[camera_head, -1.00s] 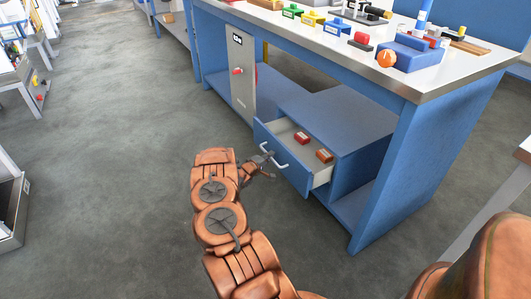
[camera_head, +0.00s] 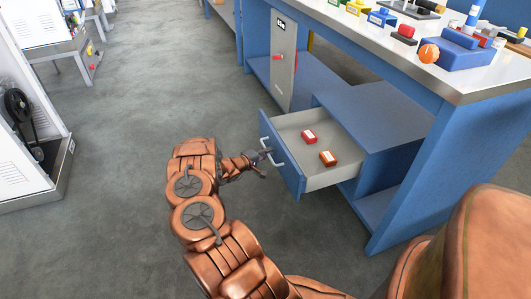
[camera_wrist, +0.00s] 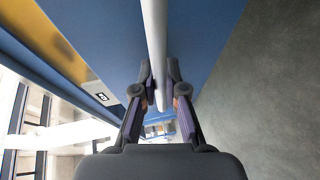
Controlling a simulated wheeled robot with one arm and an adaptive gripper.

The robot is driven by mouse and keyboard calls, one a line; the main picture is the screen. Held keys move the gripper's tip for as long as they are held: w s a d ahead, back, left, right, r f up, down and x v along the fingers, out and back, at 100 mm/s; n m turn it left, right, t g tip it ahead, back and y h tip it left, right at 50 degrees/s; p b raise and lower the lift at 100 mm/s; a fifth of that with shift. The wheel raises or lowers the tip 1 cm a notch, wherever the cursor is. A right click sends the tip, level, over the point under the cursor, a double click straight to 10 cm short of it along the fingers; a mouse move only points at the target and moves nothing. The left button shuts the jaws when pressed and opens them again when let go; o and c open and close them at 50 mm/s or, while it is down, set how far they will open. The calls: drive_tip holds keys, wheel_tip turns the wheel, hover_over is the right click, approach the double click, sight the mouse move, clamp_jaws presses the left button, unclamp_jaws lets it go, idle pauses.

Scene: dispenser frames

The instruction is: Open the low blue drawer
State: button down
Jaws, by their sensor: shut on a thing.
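The low blue drawer (camera_head: 281,158) under the workbench stands well open in the head view. Its pale inside shows a red box (camera_head: 309,136) and an orange-brown box (camera_head: 327,158). A silver bar handle (camera_head: 272,154) is on its blue front. My gripper (camera_head: 263,158) is at this handle. In the wrist view my gripper (camera_wrist: 160,92) has a finger on each side of the handle (camera_wrist: 154,45) and is shut on it. The blue drawer front (camera_wrist: 205,30) fills the top of the wrist view.
The workbench top (camera_head: 490,80) carries an orange knob (camera_head: 429,53) and several coloured parts. A grey panel with a red knob (camera_head: 278,58) stands left of the drawer. The grey floor (camera_head: 130,130) left of the drawer is clear. A white cabinet (camera_head: 30,140) stands at the far left.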

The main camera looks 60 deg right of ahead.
drive_tip(key=c, duration=1.2)
unclamp_jaws()
drive_tip(key=v, duration=1.2)
drive_tip(key=shift+w, duration=0.1)
